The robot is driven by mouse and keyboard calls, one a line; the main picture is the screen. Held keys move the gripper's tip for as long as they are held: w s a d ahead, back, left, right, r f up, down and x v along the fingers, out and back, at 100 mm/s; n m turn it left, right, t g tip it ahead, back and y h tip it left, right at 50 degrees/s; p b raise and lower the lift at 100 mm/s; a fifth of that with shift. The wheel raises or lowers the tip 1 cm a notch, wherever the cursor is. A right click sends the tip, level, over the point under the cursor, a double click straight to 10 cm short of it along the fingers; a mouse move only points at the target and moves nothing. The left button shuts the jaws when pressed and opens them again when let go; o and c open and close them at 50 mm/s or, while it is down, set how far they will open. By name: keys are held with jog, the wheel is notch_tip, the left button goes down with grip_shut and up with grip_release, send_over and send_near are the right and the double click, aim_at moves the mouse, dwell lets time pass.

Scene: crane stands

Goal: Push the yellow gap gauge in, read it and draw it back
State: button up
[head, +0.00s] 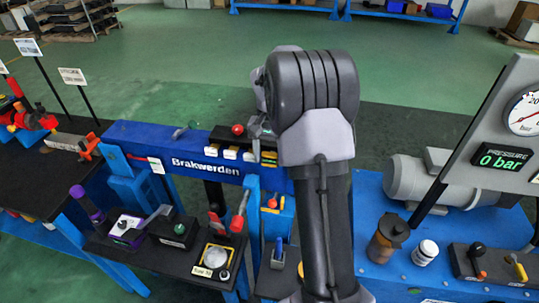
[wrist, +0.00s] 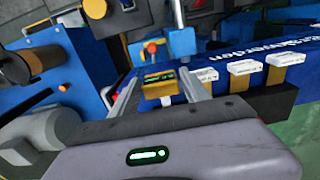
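The yellow gap gauge (wrist: 158,84) has a small dark display with green marks, too small to read. It sits at the end of a row on the blue beam (wrist: 230,62) and also shows beside my arm in the head view (head: 269,157). My gripper (wrist: 160,94) is open in the wrist view, one finger on each side of the gauge. Visible gaps separate the fingers from it, and nothing is held. In the head view my arm hides much of the gripper. How far in the gauge sits cannot be told.
Several white-topped yellow blocks (wrist: 243,67) stand right of the gauge in the wrist view. A blue block with an orange-red knob (wrist: 152,47) stands just behind it. A grey motor (head: 432,180) and a panel reading 0 bar (head: 492,158) stand at the right.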

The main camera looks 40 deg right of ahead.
aim_at(269, 155)
notch_tip(269, 155, up, 17)
jog(key=p, duration=0.7)
jog(key=shift+r, duration=0.2)
jog(key=s+a+r+n+t+b, duration=0.1)
jog(key=s+a+r, duration=0.1)
jog(key=a, duration=0.4)
jog(key=s+a+r+n+t+b, duration=0.1)
jog(key=s+a+r, duration=0.15)
jog(key=a, duration=0.25)
jog(key=s+a+f+n+t+y+b, duration=0.1)
jog(key=s+a+f+t, duration=0.1)
jog(key=s+a, duration=0.6)
jog(key=s+a+f+n+t+y+b, duration=0.1)
jog(key=s+a+f+n, duration=0.1)
jog(key=s+a, duration=0.6)
jog(key=s, duration=0.3)
jog(key=shift+s+a+f+t+b, duration=0.15)
jog(key=shift+a+f+t+b, duration=0.1)
jog(key=shift+a+t+b, duration=0.15)
jog(key=shift+d, duration=0.1)
